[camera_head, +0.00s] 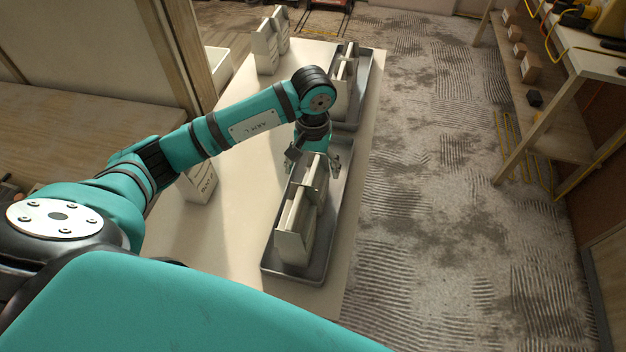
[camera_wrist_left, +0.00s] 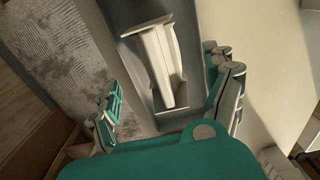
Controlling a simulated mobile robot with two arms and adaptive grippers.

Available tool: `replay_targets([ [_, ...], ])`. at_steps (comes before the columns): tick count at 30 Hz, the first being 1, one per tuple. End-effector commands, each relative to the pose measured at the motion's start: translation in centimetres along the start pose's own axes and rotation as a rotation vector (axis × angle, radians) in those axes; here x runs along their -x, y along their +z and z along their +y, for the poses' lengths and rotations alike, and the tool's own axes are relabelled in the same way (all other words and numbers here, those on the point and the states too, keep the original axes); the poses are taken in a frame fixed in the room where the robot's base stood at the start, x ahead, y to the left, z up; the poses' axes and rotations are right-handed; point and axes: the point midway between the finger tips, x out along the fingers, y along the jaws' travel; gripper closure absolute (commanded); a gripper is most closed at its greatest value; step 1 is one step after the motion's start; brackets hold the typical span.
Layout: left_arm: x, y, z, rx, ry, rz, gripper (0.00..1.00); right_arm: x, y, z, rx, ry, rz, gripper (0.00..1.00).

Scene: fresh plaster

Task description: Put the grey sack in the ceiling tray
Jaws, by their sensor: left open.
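A dark grey metal tray (camera_head: 331,215) lies near the table's right edge, with pale grey-beige upright packs (camera_head: 296,222) standing in it. A second tray (camera_head: 362,88) farther back holds similar pale packs (camera_head: 342,92). Which pack is the grey sack, and which tray is the ceiling tray, I cannot tell. My left gripper (camera_head: 315,162) is open, pointing down at the far end of the near tray. In the left wrist view, the open fingers (camera_wrist_left: 170,92) spread on both sides of a tray, with a pale pack (camera_wrist_left: 160,60) between and beyond them. My right gripper is not in view.
The trays stand on a long cream table (camera_head: 232,235). A pale labelled pack (camera_head: 201,186) stands beneath my left arm, and others (camera_head: 266,48) stand at the back left. A shelf bench (camera_head: 545,110) with boxes is at the right, across a patterned floor.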

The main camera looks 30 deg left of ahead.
Motion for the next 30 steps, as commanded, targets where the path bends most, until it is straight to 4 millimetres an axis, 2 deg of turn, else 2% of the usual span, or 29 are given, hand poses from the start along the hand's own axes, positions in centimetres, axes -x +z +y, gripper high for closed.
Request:
replay_targets([
  [1, 0.9, -0.1, -0.1, -0.001, -0.001, 0.006, 0.15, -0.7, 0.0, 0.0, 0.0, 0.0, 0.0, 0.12],
  [6, 3.9, -0.1, 0.0, -0.001, -0.001, 0.003, 0.15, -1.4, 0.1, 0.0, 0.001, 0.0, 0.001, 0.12],
  [10, 5.2, 0.0, 0.0, 0.001, -0.001, 0.001, 0.15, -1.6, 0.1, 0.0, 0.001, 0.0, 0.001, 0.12],
  [27, 5.7, 0.0, 0.0, 0.001, -0.001, -0.001, 0.15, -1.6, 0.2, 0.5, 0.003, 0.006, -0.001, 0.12],
  [30, 6.5, 0.0, 0.0, 0.001, 0.0, -0.001, 0.15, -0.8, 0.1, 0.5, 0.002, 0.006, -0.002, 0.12],
])
